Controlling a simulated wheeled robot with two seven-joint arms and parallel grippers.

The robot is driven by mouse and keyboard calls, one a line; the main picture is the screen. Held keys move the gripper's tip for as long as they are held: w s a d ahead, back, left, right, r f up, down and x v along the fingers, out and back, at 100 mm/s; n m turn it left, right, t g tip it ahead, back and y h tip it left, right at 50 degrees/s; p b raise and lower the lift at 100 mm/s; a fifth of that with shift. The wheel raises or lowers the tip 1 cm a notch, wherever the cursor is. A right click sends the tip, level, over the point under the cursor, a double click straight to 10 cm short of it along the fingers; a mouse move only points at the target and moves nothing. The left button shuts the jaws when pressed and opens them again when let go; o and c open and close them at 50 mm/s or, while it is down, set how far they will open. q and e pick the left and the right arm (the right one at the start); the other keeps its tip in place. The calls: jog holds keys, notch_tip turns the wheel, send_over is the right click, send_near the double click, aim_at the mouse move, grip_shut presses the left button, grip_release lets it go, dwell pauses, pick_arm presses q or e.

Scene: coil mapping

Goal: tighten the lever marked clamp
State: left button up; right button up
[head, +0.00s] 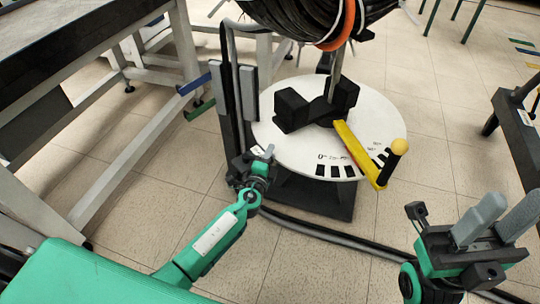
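The lever marked clamp cannot be picked out, as no such marking is readable. A small pale tag (257,150) shows beside my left gripper (265,156), at the lower left edge of the white round table (290,150). My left gripper is small and partly merged with dark parts there, so its fingers and any hold are unclear.
A dark coil with an orange band (340,28) hangs above black blocks (292,110). A black upright (231,90) with grey pads stands left of the round table. Blue (194,84) and green (200,109) bars stick out nearby. A dark cable (330,232) crosses the tiled floor.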

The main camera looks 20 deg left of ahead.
pick_arm(q)
jog(key=shift+w, duration=0.15)
grip_shut()
